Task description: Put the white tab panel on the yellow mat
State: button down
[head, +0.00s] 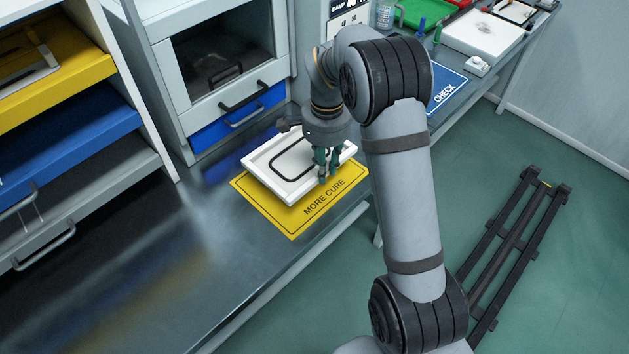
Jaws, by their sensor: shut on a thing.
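The white tab panel (274,178) is a flat white piece with a raised rim and a dark rounded outline on its face. In the head view it is over the yellow mat (285,220), which is marked "MORE CURE". My gripper (327,169) points down at the panel's right front edge and is shut on it. The panel covers much of the mat's back part, and its back left edge reaches to about the mat's border. I cannot tell whether the panel touches the mat or is held just above it.
A grey cabinet with a dark window and a blue drawer (238,116) stands behind the mat. Shelves with yellow, blue and grey trays (75,135) are at the left. A blue "CHECK" mat (446,92) lies to the right. The metal bench is clear at front left.

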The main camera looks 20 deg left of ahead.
aim_at(324, 195)
jog(key=shift+f, duration=3.55)
jog(key=shift+f, duration=0.2)
jog(key=c, duration=1.5)
grip_release()
jog(key=shift+c, duration=0.2)
jog(key=shift+r, duration=0.15)
notch_tip(324, 195, up, 12)
jog(key=shift+r, duration=0.1)
